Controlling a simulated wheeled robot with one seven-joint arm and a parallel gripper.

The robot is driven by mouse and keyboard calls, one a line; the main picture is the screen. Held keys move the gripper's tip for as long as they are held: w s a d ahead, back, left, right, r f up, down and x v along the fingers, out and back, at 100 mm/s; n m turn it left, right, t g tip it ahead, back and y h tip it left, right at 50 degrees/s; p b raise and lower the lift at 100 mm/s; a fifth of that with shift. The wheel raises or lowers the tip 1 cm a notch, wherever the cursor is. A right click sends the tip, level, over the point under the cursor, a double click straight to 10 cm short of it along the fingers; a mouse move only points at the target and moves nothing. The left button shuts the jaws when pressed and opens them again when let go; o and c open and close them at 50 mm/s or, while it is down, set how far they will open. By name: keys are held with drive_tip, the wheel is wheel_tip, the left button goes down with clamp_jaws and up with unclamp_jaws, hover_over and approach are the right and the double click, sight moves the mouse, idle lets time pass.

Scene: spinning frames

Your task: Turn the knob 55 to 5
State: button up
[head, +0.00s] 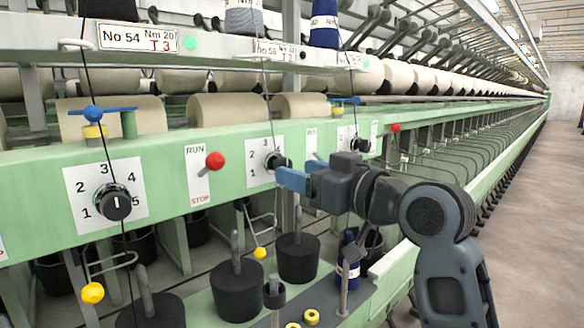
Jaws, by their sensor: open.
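The second dial plate (257,170) is white with a black knob (273,160), under a number plate (276,50) too small to read surely; it appears to be knob 55. The knob's pointer direction cannot be made out. My gripper (303,170), with blue fingers, is open and empty. It reaches in from the right, its fingertips close to the knob's right side. I cannot tell whether they touch it.
A nearer dial (113,203) stands left under the plate No 54 (137,38). A red-knobbed RUN/STOP lever (213,161) is between the dials. A third dial (360,145) is beyond my gripper. Threads hang in front of the panel. The aisle floor (530,230) is clear at right.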

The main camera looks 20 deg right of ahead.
drive_tip(key=shift+x, duration=1.4)
drive_tip(key=c, duration=1)
drive_tip(key=shift+p, duration=0.35)
